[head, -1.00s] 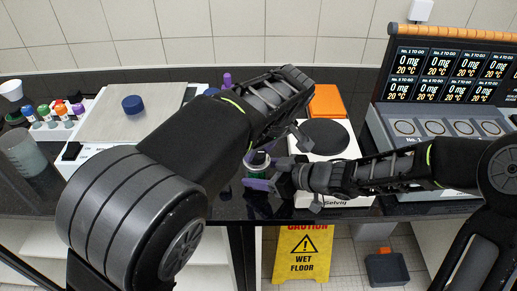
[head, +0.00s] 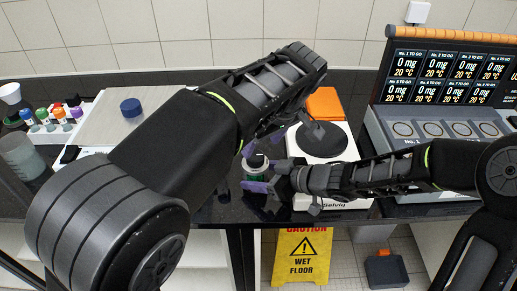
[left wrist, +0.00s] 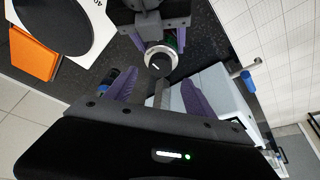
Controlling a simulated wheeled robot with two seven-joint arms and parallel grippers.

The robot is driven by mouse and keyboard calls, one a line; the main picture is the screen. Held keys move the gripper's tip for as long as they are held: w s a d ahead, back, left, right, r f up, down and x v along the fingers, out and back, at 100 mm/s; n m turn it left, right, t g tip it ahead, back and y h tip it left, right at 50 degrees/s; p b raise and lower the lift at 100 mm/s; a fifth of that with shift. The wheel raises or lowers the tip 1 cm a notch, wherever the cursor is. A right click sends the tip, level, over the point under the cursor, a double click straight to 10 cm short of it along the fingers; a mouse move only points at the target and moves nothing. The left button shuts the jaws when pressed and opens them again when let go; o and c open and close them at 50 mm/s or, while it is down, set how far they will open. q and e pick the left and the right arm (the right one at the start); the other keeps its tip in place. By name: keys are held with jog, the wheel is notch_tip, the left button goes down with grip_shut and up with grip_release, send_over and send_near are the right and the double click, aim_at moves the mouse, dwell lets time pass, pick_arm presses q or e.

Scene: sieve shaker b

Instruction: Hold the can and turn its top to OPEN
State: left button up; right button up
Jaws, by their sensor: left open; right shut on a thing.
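The can (head: 257,168) stands upright near the front of the dark bench, with a dark top and a green band on its side. My right gripper (head: 262,178) is shut on the can's body from the right. My left gripper (head: 264,143) is above the can, its purple fingers open and apart from it. In the left wrist view the can's round top (left wrist: 161,61) shows a pale ring and a small white mark, ahead of my open left fingers (left wrist: 160,92). Any lettering on the top is too small to read.
A white balance with a round dark plate (head: 322,139) stands just right of the can, an orange block (head: 325,103) behind it. A display console (head: 440,125) stands further right. A grey-topped device (head: 150,100) and several small bottles are at left.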

pick_arm(q)
jog(key=v, duration=0.6)
jog(key=shift+r, duration=0.15)
jog(key=shift+s, duration=0.1)
pick_arm(e)
jog(key=o, duration=1.4)
jog(key=shift+o, duration=0.2)
jog(key=shift+d, duration=0.1)
jog(key=v, duration=1.1)
jog(key=shift+s+d+r, duration=0.25)
jog(key=shift+s, duration=0.05)
